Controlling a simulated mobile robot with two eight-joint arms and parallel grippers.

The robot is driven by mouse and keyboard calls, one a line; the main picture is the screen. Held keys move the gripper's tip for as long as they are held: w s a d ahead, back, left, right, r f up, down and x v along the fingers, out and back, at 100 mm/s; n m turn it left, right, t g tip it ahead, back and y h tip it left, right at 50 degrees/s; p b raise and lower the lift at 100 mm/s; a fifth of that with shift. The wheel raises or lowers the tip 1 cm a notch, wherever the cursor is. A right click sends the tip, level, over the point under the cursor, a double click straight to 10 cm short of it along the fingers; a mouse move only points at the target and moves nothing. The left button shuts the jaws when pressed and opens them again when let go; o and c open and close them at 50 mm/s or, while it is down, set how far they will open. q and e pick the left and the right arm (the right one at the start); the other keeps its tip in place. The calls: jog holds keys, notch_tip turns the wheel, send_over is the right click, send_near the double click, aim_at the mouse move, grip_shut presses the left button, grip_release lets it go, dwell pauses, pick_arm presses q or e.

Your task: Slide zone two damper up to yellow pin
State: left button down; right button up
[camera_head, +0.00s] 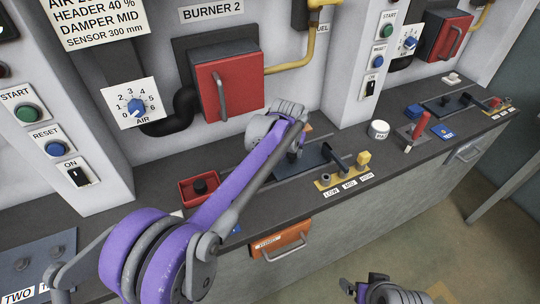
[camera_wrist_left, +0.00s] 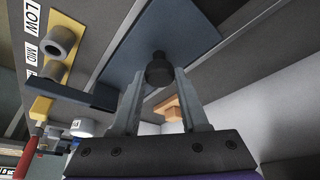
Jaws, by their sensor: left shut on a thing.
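The damper (camera_head: 318,156) is a flat dark blue plate on the counter below the red burner. The plate (camera_wrist_left: 150,38) fills the upper middle of the left wrist view. My left gripper (camera_head: 294,153) is shut on its black knob (camera_wrist_left: 159,70). A dark arm (camera_wrist_left: 75,95) runs from the plate to the yellow pin strip (camera_wrist_left: 66,24), ending close by the middle grey pin (camera_wrist_left: 51,72); contact is unclear. The yellow pin (camera_head: 364,159) stands at the HIGH end. My right gripper (camera_head: 358,290) is low in the head view, away from the counter; its jaws are unclear.
A red tray (camera_head: 186,190) sits left of the damper. A white round item (camera_head: 379,129) and a red lever (camera_head: 421,126) stand to its right. The red burner (camera_head: 228,85) is behind.

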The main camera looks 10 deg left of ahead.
aim_at(305, 158)
pick_arm(q)
jog(key=w+d, duration=0.2)
jog(key=d, duration=0.1)
jog(key=w+d+p, duration=0.1)
jog(key=shift+d, duration=0.3)
jog(key=shift+c, duration=2.1)
grip_release()
jog(key=shift+r, duration=0.1)
jog(key=v, duration=1)
jog(key=shift+r, duration=0.3)
jog(key=shift+s+a, duration=0.1)
jog(key=shift+a, duration=0.05)
